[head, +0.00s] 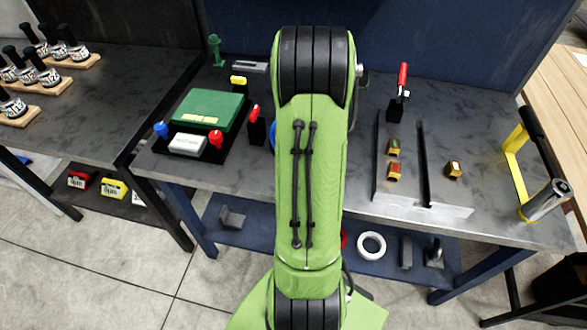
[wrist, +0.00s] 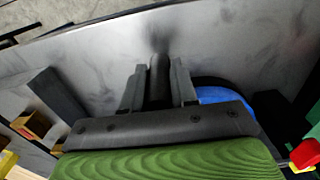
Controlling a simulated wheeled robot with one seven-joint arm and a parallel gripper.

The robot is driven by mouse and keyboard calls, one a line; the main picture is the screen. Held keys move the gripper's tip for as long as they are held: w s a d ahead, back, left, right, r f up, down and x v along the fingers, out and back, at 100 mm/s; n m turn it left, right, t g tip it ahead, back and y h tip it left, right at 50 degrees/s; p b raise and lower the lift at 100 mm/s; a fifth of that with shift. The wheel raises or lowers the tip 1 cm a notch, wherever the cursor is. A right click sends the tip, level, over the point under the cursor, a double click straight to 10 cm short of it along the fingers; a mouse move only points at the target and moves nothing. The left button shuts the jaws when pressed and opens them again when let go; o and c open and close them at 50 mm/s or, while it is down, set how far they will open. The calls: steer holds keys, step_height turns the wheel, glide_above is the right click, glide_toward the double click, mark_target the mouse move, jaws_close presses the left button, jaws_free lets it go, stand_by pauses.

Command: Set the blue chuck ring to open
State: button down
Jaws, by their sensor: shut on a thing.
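The blue chuck ring (head: 272,136) shows only as a thin blue sliver beside my arm in the head view; my arm hides the rest. In the wrist view a blue curved part (wrist: 215,95) lies just right of my gripper, partly hidden behind it. My gripper (wrist: 157,70) is shut on a dark upright handle (wrist: 159,82) between its two fingers. Whether this handle joins the blue ring cannot be seen. My gripper is hidden behind my green arm in the head view.
Left of my arm are a green block (head: 208,108) on a black base with blue and red knobs, and a red-topped black clamp (head: 256,128). To the right are a metal channel (head: 425,165) with small blocks, a red-handled clamp (head: 400,95) and a yellow-framed handle (head: 517,150).

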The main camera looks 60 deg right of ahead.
steer(key=shift+s+d, duration=0.35)
steer(key=shift+s, duration=0.05)
steer(key=shift+s+d, duration=0.7)
steer(key=c, duration=0.9)
jaws_free()
step_height(320, 180, up, 16)
steer(key=p, duration=0.3)
steer(key=shift+f, duration=0.1)
steer(key=shift+w, duration=0.1)
